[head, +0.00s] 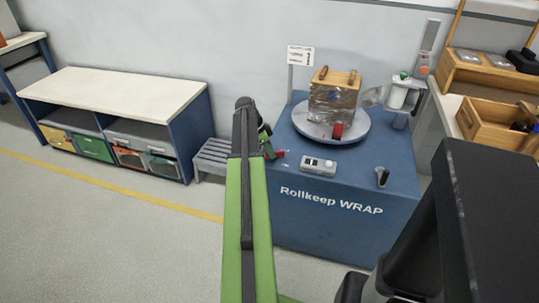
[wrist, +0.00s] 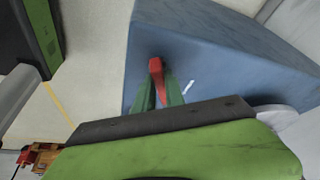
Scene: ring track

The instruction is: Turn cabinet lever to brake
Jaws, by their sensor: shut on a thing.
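The cabinet lever (head: 281,153) has a red handle at the left edge of the blue cabinet top (head: 345,165), which is lettered "Rollkeep WRAP". My gripper (head: 270,153) reaches it from the left, mostly behind my green arm. In the wrist view the red lever (wrist: 156,68) sticks out between the green fingers of my gripper (wrist: 159,97), which are shut on it. A small white mark (wrist: 188,87) lies on the cabinet beside the lever. The lever's base is hidden by the fingers.
On the cabinet stand a grey turntable (head: 301,122) with a wrapped crate (head: 333,101), a grey control box (head: 318,167) and a dark handle (head: 382,177). A slatted grey bench (head: 213,155) and a white-topped workbench (head: 115,90) stand left. Wooden boxes (head: 490,122) are at right.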

